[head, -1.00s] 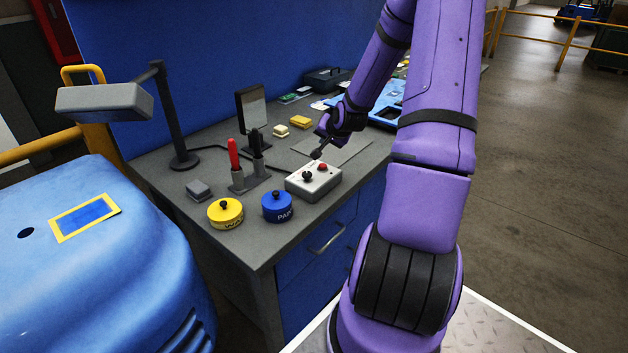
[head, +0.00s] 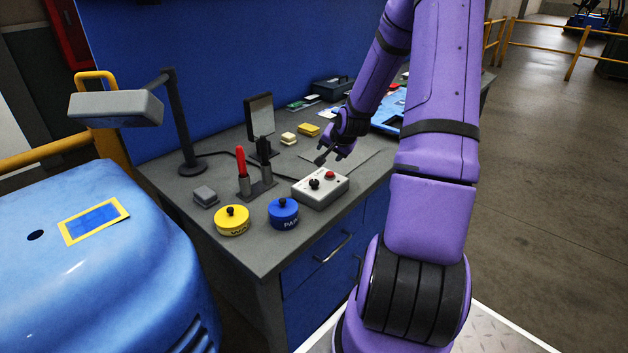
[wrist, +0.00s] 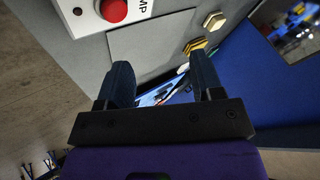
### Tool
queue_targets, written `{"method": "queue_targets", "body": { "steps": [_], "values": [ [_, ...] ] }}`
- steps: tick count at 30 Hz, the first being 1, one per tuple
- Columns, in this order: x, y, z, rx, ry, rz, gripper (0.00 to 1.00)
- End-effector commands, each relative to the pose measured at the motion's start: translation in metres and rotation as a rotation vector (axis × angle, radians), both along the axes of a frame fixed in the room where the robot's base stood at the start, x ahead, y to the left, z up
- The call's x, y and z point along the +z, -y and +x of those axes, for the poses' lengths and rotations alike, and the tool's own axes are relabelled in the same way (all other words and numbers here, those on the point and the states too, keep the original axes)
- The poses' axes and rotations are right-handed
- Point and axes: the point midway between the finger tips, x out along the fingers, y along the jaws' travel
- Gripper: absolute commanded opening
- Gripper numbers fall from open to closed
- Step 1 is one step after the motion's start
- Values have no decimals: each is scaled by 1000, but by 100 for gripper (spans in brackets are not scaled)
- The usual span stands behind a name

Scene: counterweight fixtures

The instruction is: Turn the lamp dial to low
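The lamp control box (head: 334,193) is a light grey box near the front edge of the workbench. A black dial (head: 314,184) and a red button (head: 330,174) are on its top. The dial's setting is too small to read. My gripper (head: 331,158) is above and behind the box, apart from it. In the wrist view my gripper (wrist: 164,72) has its two fingers spread with nothing between them. The red button (wrist: 113,9) and the letters "MP" show at the top edge there; the dial is out of that view.
Blue (head: 283,214) and yellow (head: 232,221) round tins stand left of the box. A holder (head: 258,190) with a red-handled tool is behind them. A desk lamp (head: 116,107) stands at the left. A flat grey sheet (head: 352,160) lies behind the box.

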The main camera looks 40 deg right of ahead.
Motion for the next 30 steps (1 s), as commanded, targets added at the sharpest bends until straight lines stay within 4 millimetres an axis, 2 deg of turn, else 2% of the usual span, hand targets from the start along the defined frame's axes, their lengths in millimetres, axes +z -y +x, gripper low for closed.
{"method": "queue_targets", "body": {
  "steps": [8,15,22,26,30],
  "values": [
    [-1,-30,3,-110,-289,160,61],
    [20,-59,1,-238,-496,275,61],
    [36,-76,-2,-306,-592,328,61],
    [33,-77,-3,-315,-603,335,61],
    [16,-77,-3,-315,-604,336,61]
  ]
}}
